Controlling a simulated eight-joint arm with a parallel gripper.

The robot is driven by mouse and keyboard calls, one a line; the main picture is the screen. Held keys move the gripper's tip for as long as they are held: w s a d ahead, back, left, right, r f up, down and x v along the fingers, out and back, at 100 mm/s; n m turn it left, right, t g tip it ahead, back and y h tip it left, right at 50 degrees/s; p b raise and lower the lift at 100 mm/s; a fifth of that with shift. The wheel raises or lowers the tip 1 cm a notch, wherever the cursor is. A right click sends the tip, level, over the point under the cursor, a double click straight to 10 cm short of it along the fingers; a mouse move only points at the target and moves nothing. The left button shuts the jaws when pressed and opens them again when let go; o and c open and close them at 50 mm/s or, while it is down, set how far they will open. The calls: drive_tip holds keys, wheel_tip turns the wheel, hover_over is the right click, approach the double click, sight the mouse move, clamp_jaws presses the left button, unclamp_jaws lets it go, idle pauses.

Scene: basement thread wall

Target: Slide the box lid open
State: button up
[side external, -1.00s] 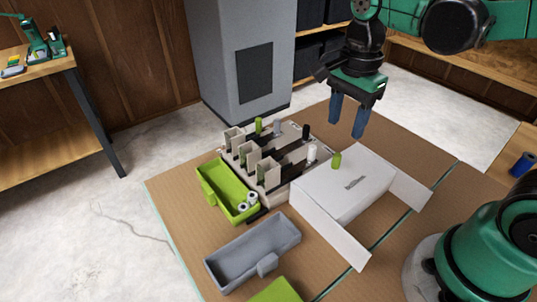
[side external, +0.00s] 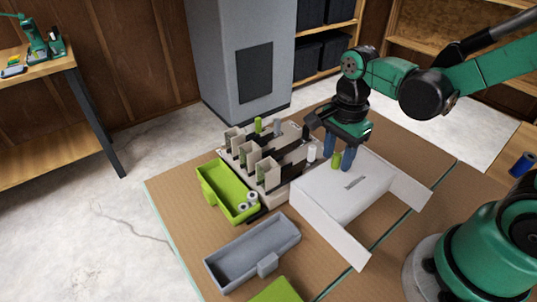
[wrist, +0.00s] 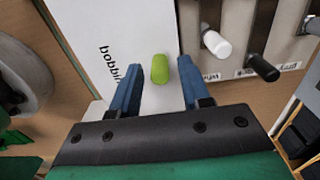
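The white box (side external: 338,190) lies on the cardboard-covered surface, its printed top face up; white panels stick out at its near and right ends. It also fills the upper middle of the wrist view (wrist: 125,35), with part of a label reading "bobbin". A short green cylinder (side external: 336,160) stands at the box's far edge; it also shows in the wrist view (wrist: 159,69). I cannot tell where the lid's seam runs. My gripper (wrist: 160,72) is open, pointing down, its blue fingers on either side of the green cylinder with gaps showing. It also shows in the side view (side external: 338,162).
A beige rack (side external: 262,165) with pegs and spools stands left of the box, close to it. A lime-green bin (side external: 212,188) and a grey bin (side external: 232,265) lie further left and nearer. A grey cabinet (side external: 225,70) stands behind.

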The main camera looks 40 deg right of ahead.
clamp_jaws()
drive_tip(key=shift+s, duration=4.8)
drive_tip(key=shift+o, duration=1.5)
unclamp_jaws()
drive_tip(key=shift+r, duration=3)
drive_tip(key=shift+r, duration=0.1)
drive_tip(key=shift+r, duration=1.9)
